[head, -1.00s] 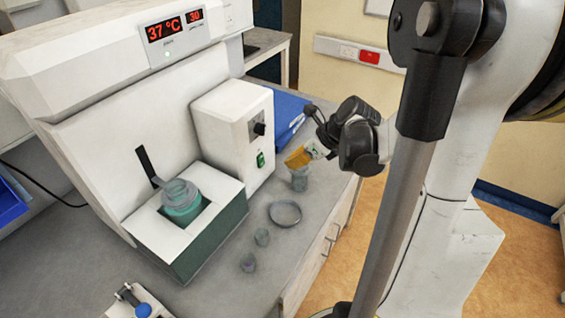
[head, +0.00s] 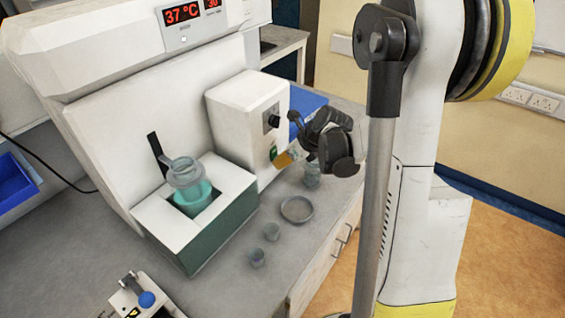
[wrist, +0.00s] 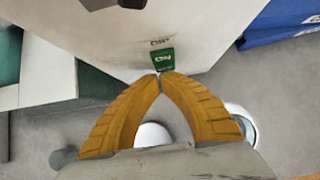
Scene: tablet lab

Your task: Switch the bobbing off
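A white control box (head: 240,125) on the bench carries a black knob (head: 274,121) and a small green rocker switch (head: 272,153). The switch also shows in the wrist view (wrist: 163,60), with white marks on it. My gripper (head: 280,160) is beside the box's front face, close to the switch. Its orange fingers (wrist: 158,76) meet at the tips with nothing between them, right by the lower edge of the switch. I cannot tell whether they touch it. A glass vessel (head: 184,172) hangs from a black arm (head: 155,146) over the bath (head: 223,205) with teal liquid.
The machine's red display (head: 184,14) reads 37 °C. A blue item (head: 308,103) lies behind the box. A small device (head: 140,298) is front left.

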